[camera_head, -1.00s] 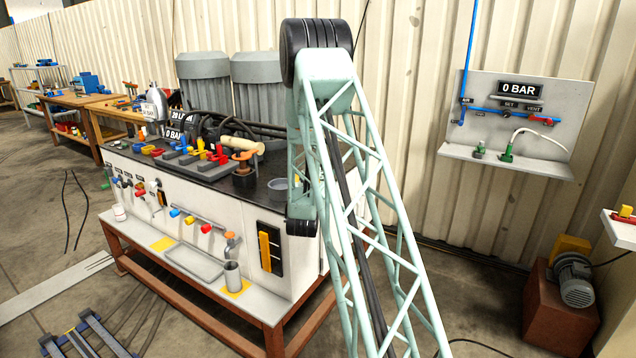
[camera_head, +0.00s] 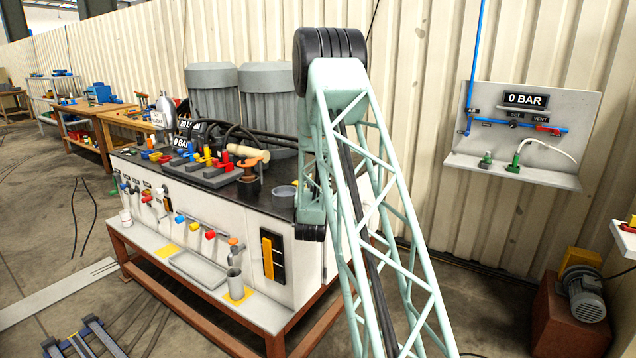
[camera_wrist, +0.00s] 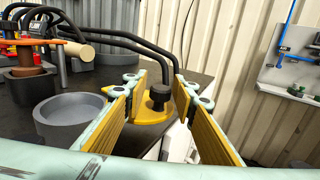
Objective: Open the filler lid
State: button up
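A yellow disc with a black knob (camera_wrist: 158,99), which looks like the filler lid, lies at the right end of the dark bench top in the wrist view. The knob stands upright between the fingers of my gripper (camera_wrist: 162,88). My gripper is open, with one yellow-padded finger to the left of the knob and one to the right. I see no clear contact with the knob. In the head view my arm covers the lid and my gripper.
A grey round dish (camera_wrist: 70,118) sits left of the left finger. An orange-topped valve (camera_head: 249,172) and black hoses (camera_wrist: 120,40) are close by. The bench (camera_head: 250,216) stands near a corrugated wall, which carries a 0 BAR panel (camera_head: 552,128).

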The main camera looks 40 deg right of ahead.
jog(key=shift+o, duration=0.5)
jog(key=shift+s, duration=0.1)
jog(key=v, duration=1.2)
jog(key=shift+r, duration=0.1)
dwell(0.4)
